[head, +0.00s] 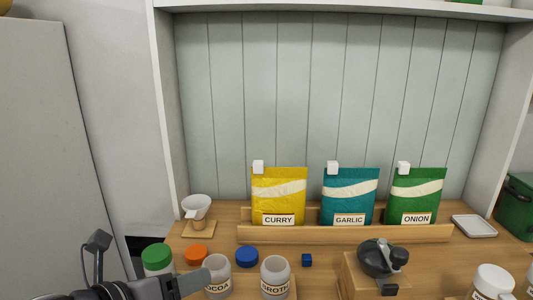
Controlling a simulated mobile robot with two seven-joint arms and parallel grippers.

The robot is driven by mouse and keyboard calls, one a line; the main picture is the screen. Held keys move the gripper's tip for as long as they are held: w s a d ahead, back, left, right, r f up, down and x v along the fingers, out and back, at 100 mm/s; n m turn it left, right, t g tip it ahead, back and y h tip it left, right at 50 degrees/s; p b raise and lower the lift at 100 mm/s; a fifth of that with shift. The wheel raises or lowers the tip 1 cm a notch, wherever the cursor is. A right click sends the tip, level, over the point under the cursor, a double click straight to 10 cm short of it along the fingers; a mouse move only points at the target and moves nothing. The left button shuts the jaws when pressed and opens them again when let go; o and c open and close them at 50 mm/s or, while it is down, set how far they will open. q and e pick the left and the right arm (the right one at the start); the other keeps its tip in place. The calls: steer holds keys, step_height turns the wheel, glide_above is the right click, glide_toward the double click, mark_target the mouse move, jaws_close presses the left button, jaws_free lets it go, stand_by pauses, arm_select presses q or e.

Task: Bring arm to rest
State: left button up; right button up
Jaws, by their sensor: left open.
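My left gripper (151,260) is at the lower left, low in the head view. Its two dark fingers are spread apart and nothing shows held between them. One finger points up at the left; the other reaches right, in front of the cocoa jar (217,272). A green-lidded jar (157,257) shows between and behind the fingers. My right gripper is not in view.
Curry (279,195), garlic (350,195) and onion (416,195) packets stand in a wooden rack (345,234). A grey cabinet (50,160) is left.

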arm_select(q)
steer(key=s+a+f+n+g+y, duration=0.4)
steer(key=s+f+n, duration=0.7)
steer(key=n, duration=0.6)
steer(key=s+a+f+n+g+y, duration=0.2)
steer(key=s+a+f+n+g, duration=0.3)
steer(key=s+f+n, duration=0.9)
steer(key=w+d+f+n+t+h, duration=0.1)
steer(key=w+d+f+n+t, duration=0.1)
steer(key=w+f+t, duration=0.3)
steer(key=w+t, duration=0.3)
steer(key=w, duration=0.3)
steer(key=shift+d+f+t+h, duration=0.25)
steer(key=shift+t+h, duration=0.05)
